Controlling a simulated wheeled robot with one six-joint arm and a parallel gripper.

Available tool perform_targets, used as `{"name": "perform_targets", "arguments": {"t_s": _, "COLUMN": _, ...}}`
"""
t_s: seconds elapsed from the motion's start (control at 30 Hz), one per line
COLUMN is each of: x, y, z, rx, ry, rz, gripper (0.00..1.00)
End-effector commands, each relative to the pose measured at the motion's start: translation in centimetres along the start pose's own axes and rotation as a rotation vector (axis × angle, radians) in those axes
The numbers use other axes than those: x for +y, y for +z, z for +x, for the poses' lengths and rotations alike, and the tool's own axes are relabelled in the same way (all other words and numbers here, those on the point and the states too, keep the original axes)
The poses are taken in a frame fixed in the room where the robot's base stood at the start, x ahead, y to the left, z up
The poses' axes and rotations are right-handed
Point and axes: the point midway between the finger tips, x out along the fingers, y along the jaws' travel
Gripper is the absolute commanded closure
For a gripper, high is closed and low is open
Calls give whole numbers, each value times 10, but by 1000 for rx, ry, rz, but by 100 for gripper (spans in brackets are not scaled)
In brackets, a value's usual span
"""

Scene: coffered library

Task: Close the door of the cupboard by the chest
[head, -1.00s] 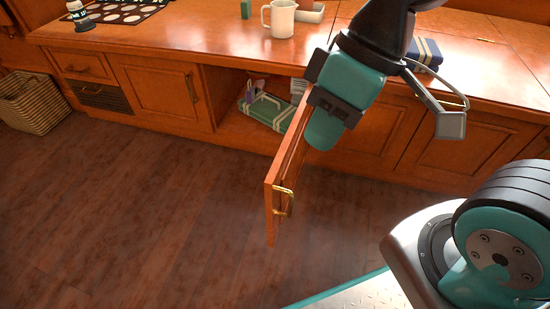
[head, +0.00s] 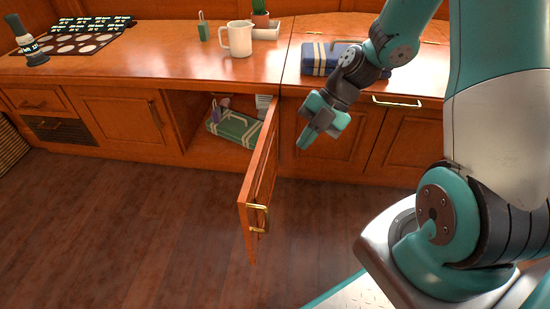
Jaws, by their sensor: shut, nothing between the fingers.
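The wooden cupboard door (head: 259,190) stands wide open, swung out toward me from its hinge side on the right. A brass handle (head: 258,217) is near its free edge. The open cupboard (head: 186,118) shows a green box with pale bands (head: 235,130) and some small items inside; the door hides its right part. My gripper (head: 305,142) is shut and empty. In the picture it is just right of the door's upper part, in front of the closed cupboard fronts, and appears apart from the door.
The counter (head: 190,65) above carries a white mug (head: 237,39), a potted plant (head: 260,14), a dark blue banded box (head: 330,58) and a tray of round pieces (head: 85,35). A wicker basket (head: 10,148) stands at far left. The floor (head: 150,220) left of the door is clear.

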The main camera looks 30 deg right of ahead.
Motion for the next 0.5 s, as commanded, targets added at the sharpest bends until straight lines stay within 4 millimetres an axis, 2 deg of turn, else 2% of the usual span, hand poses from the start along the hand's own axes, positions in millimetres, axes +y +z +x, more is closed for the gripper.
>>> {"name": "perform_targets", "arguments": {"t_s": 0.17, "x": -2, "y": 1, "z": 28, "rx": 3, "ry": -2, "rz": -6, "gripper": 100}}
{"name": "perform_targets", "arguments": {"t_s": 0.5, "x": -2, "y": 1, "z": 101, "rx": 3, "ry": -3, "rz": -5, "gripper": 100}}
